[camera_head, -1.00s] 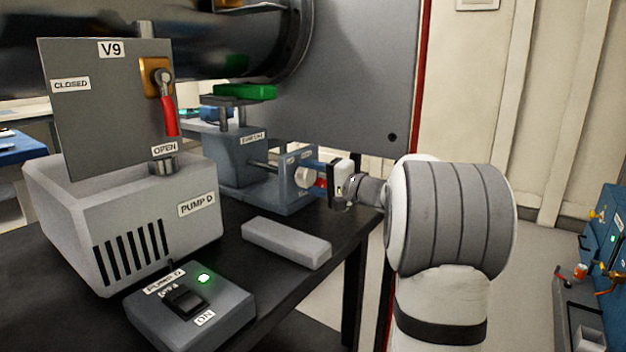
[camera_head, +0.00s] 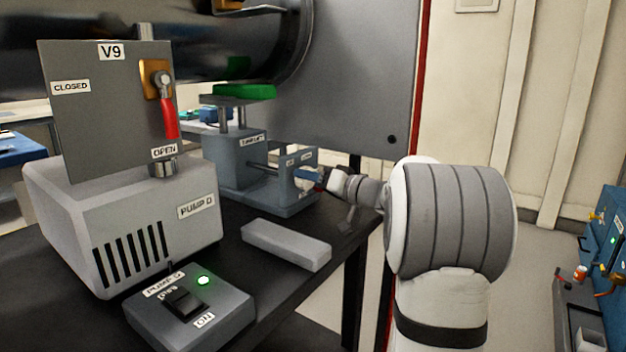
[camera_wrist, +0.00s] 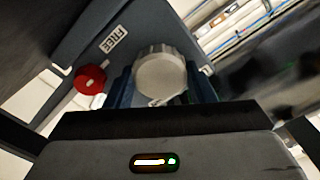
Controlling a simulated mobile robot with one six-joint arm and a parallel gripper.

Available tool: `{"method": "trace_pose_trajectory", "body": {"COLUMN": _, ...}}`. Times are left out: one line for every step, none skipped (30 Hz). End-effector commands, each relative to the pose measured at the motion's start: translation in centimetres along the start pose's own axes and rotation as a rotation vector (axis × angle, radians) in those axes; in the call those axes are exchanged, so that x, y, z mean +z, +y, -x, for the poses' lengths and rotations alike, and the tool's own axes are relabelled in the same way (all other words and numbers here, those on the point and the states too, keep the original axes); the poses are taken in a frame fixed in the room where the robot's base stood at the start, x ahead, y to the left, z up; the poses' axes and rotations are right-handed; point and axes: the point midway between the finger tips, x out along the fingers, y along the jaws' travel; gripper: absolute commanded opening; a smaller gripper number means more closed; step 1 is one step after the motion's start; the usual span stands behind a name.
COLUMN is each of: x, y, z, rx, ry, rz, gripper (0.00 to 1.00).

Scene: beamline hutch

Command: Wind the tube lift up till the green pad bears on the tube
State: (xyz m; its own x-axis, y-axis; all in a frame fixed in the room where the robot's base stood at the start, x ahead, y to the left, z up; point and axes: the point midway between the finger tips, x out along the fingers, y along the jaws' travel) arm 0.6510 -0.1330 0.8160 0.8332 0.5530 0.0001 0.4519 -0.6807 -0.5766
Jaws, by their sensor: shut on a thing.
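The tube lift (camera_head: 235,160) is a blue-grey block on the dark bench. Two posts carry its plate and the green pad (camera_head: 245,91) on top. The pad sits just under the dark, shiny tube (camera_head: 190,45); I cannot tell whether they touch. My gripper (camera_head: 308,174) reaches in from the right at the lift's end plate, rolled over. In the wrist view its blue fingers stand either side of the pale round knob (camera_wrist: 160,75), shut on it. A red knob (camera_wrist: 90,79) sits left of it, beside a label reading FREE (camera_wrist: 113,40).
PUMP D (camera_head: 125,220) and the V9 panel (camera_head: 100,110) with its red handle stand left of the lift. A grey bar (camera_head: 286,244) and the pump's switch box (camera_head: 190,305), lit green, lie in front. The bench's right edge is beneath my arm.

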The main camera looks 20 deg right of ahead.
Motion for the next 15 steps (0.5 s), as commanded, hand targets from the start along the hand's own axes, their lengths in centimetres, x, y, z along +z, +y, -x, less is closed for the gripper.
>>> {"method": "trace_pose_trajectory", "body": {"x": 0.03, "y": 0.15, "z": 0.05, "rx": 0.004, "ry": 0.000, "rz": 0.020, "gripper": 0.26}}
{"method": "trace_pose_trajectory", "body": {"x": 0.03, "y": 0.15, "z": 0.05, "rx": 0.003, "ry": 0.000, "rz": 0.030, "gripper": 0.26}}
{"method": "trace_pose_trajectory", "body": {"x": 0.03, "y": 0.15, "z": 0.05, "rx": 0.003, "ry": 0.000, "rz": 0.044, "gripper": 0.26}}
{"method": "trace_pose_trajectory", "body": {"x": 0.04, "y": 0.15, "z": 0.05, "rx": 0.003, "ry": 0.000, "rz": 0.053, "gripper": 0.26}}
{"method": "trace_pose_trajectory", "body": {"x": 0.04, "y": 0.15, "z": 0.05, "rx": 0.003, "ry": 0.000, "rz": 0.061, "gripper": 0.26}}
{"method": "trace_pose_trajectory", "body": {"x": 0.04, "y": 0.15, "z": 0.05, "rx": 0.003, "ry": 0.000, "rz": 0.070, "gripper": 0.26}}
{"method": "trace_pose_trajectory", "body": {"x": 0.04, "y": 0.15, "z": 0.04, "rx": 0.003, "ry": 0.000, "rz": 0.076, "gripper": 0.26}}
{"method": "trace_pose_trajectory", "body": {"x": 0.05, "y": 0.15, "z": 0.04, "rx": 0.003, "ry": 0.000, "rz": 0.081, "gripper": 0.26}}
{"method": "trace_pose_trajectory", "body": {"x": 0.05, "y": 0.15, "z": 0.04, "rx": 0.003, "ry": 0.000, "rz": 0.086, "gripper": 0.26}}
{"method": "trace_pose_trajectory", "body": {"x": 0.05, "y": 0.15, "z": 0.04, "rx": 0.003, "ry": 0.000, "rz": 0.088, "gripper": 0.26}}
{"method": "trace_pose_trajectory", "body": {"x": 0.05, "y": 0.15, "z": 0.04, "rx": 0.003, "ry": 0.000, "rz": 0.091, "gripper": 0.26}}
{"method": "trace_pose_trajectory", "body": {"x": 0.05, "y": 0.14, "z": 0.04, "rx": 0.003, "ry": 0.000, "rz": 0.093, "gripper": 0.26}}
{"method": "trace_pose_trajectory", "body": {"x": 0.06, "y": 0.15, "z": 0.04, "rx": 0.003, "ry": 0.000, "rz": 0.094, "gripper": 0.26}}
{"method": "trace_pose_trajectory", "body": {"x": 0.06, "y": 0.15, "z": 0.04, "rx": 0.003, "ry": 0.000, "rz": 0.095, "gripper": 0.26}}
{"method": "trace_pose_trajectory", "body": {"x": 0.06, "y": 0.15, "z": 0.04, "rx": 0.003, "ry": 0.000, "rz": 0.095, "gripper": 0.26}}
